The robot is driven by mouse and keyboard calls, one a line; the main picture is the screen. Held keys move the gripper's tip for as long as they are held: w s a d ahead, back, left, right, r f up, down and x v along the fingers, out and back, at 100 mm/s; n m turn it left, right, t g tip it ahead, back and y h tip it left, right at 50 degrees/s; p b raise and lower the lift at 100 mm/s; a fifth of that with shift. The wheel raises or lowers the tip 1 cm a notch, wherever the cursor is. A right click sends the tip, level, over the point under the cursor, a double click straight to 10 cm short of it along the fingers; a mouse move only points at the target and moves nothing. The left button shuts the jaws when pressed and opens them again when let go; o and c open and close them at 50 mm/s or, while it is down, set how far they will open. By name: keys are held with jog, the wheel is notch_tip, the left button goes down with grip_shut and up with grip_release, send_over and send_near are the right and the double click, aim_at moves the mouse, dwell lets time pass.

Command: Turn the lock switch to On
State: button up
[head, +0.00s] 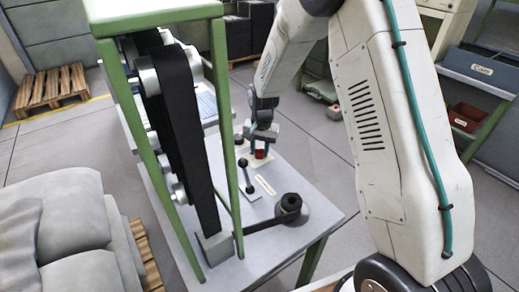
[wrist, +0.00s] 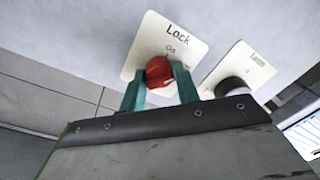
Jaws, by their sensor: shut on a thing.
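The lock switch is a red knob (wrist: 158,71) on a white plate (wrist: 150,35) marked "Lock", with an "On" label just above the knob in the wrist view. My gripper (wrist: 158,82) has its two teal fingers on either side of the knob, shut on it. The fingers and knob hide the lower part of the plate, and I cannot tell which way the knob points. In the head view the red knob (head: 260,154) shows just below my gripper (head: 262,142), at the far side of the grey table.
A second plate (wrist: 247,62) with a dark and white knob is right of the lock plate. On the table (head: 300,170), a black-knobbed lever (head: 246,175) and a dark round fitting (head: 290,204) stand nearer. The green-framed belt machine (head: 185,110) rises at left.

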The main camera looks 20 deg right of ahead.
jog(key=n, duration=0.3)
jog(key=shift+n, duration=2.1)
jog(key=o, duration=0.9)
jog(key=shift+o, duration=0.2)
jog(key=r, duration=0.7)
jog(key=shift+d+r, duration=0.25)
jog(key=shift+r, duration=0.15)
jog(key=shift+g, duration=0.3)
